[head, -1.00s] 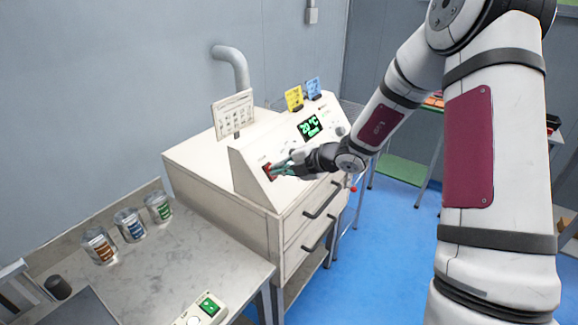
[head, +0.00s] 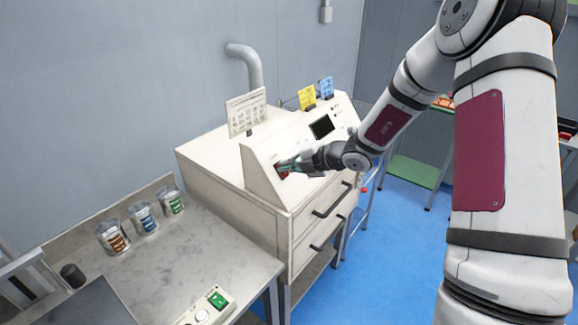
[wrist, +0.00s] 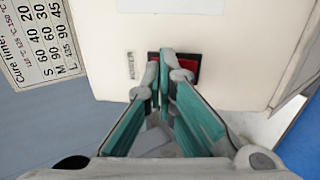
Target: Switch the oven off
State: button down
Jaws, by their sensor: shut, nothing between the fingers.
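The oven (head: 232,192) is a cream cabinet with a sloped control panel and two drawer-like fronts with dark handles. Its display (head: 321,127) is dark. My gripper (head: 284,171) is at the left end of the panel, at the red power switch. In the wrist view the red switch (wrist: 153,56) sits in a dark frame beside a small label, "POWER" as far as I can read it. My gripper's fingertips (wrist: 166,66) are together, empty, and in front of the switch, covering its middle. I cannot tell whether they touch it.
A cure-time card (head: 246,111) stands on the oven, and yellow (head: 307,97) and blue (head: 326,87) tags stand behind the panel. Several jars (head: 143,218) and a control box with a green button (head: 217,300) are on the left bench (head: 195,250).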

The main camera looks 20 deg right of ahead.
jog(key=shift+r+p, duration=0.3)
jog(key=shift+r, duration=0.3)
jog(key=shift+s+d+r+p, duration=0.15)
jog(key=shift+s+r+p, duration=0.2)
jog(key=shift+p, duration=0.05)
jog(key=s+d+r+p, duration=0.2)
jog(key=s+d+r, duration=0.3)
jog(key=s+r, duration=0.2)
notch_tip(320, 180, up, 2)
jog(key=shift+s+d+r, duration=0.1)
jog(key=shift+s+d, duration=0.05)
jog(key=shift+d, duration=0.05)
